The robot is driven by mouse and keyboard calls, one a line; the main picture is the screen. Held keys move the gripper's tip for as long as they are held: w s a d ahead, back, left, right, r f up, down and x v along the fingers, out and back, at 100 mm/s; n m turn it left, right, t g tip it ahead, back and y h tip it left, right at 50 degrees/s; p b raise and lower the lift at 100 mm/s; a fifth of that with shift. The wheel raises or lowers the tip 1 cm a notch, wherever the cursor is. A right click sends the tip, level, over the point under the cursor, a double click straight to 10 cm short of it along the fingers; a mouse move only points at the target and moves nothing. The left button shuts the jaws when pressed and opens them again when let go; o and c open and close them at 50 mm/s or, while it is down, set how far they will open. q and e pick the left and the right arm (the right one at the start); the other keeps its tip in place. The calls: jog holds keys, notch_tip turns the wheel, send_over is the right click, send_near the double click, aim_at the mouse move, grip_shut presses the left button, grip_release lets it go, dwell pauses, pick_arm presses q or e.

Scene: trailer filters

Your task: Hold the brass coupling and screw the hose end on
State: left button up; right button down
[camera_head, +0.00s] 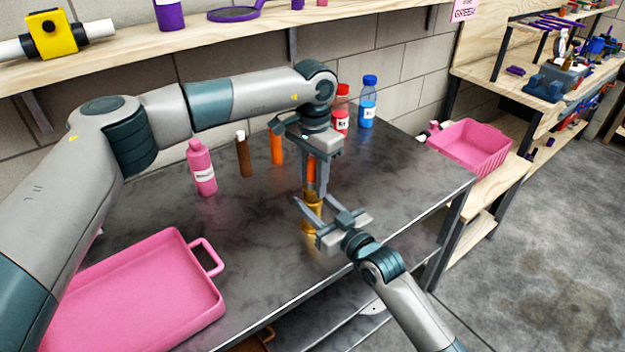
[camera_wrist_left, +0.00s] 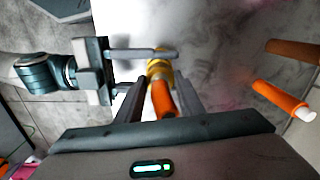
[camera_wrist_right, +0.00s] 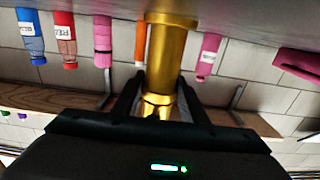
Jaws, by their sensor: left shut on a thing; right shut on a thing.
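The brass coupling (camera_head: 312,222) stands upright on the dark metal table. It also shows in the right wrist view (camera_wrist_right: 172,50) and partly in the left wrist view (camera_wrist_left: 157,68). My right gripper (camera_head: 311,208) reaches in from the front right and is shut on the coupling near its upper part. My left gripper (camera_head: 310,188) points down from above and is shut on the orange hose end (camera_head: 311,172). The hose end also shows in the left wrist view (camera_wrist_left: 163,100), lined up over the coupling. Their joint is hidden by fingers, so I cannot tell how far they are engaged.
A pink tray (camera_head: 130,300) lies at the front left. A pink bottle (camera_head: 202,168), a brown tube (camera_head: 243,155), an orange tube (camera_head: 277,147), a red bottle (camera_head: 341,110) and a blue bottle (camera_head: 367,102) stand along the back. The table's right side is clear.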

aim_at(312, 160)
pick_arm(q)
jog(key=o, duration=1.1)
jog(key=shift+r, duration=2.3)
jog(key=shift+c, duration=0.6)
